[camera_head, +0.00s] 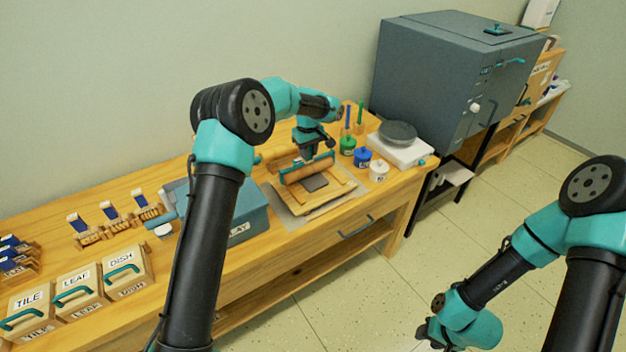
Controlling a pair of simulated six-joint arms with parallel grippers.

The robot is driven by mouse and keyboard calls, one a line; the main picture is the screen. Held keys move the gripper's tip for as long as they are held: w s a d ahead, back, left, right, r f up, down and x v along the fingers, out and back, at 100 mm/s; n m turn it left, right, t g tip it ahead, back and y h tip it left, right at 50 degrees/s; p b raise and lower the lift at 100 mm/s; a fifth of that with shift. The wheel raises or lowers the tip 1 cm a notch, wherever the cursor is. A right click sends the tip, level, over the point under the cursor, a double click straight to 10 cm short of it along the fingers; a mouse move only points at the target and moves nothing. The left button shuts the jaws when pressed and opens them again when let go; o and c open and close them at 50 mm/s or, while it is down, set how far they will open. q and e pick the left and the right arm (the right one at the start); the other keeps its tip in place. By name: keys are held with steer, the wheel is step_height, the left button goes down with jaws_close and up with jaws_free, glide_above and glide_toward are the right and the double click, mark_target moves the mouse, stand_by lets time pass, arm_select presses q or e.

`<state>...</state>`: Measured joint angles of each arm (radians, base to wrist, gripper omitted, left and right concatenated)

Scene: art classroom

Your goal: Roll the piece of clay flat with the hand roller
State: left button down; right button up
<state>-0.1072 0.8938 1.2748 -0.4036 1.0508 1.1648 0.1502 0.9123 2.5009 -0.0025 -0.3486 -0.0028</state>
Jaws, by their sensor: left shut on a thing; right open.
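The hand roller (306,169), with an orange-brown cylinder, is over the wooden board (308,208) on the workbench. My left gripper (315,150) points down at the roller and is shut on it; its fingertips are small and partly hidden. A flat, dark grey piece of clay (315,184) lies on the board just in front of the roller. I cannot tell whether the roller touches it. My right gripper (430,334) is open and empty, low over the floor in front of the bench.
Green (347,145), blue (362,158) and white (379,171) pots stand right of the board, near a wheel (398,131). A kiln (447,80) is behind. Labelled boxes (77,290) stand further left.

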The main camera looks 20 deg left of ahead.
arm_select(q)
steer(key=shift+r, duration=0.15)
steer(key=shift+r, duration=4)
steer(key=shift+a, duration=0.1)
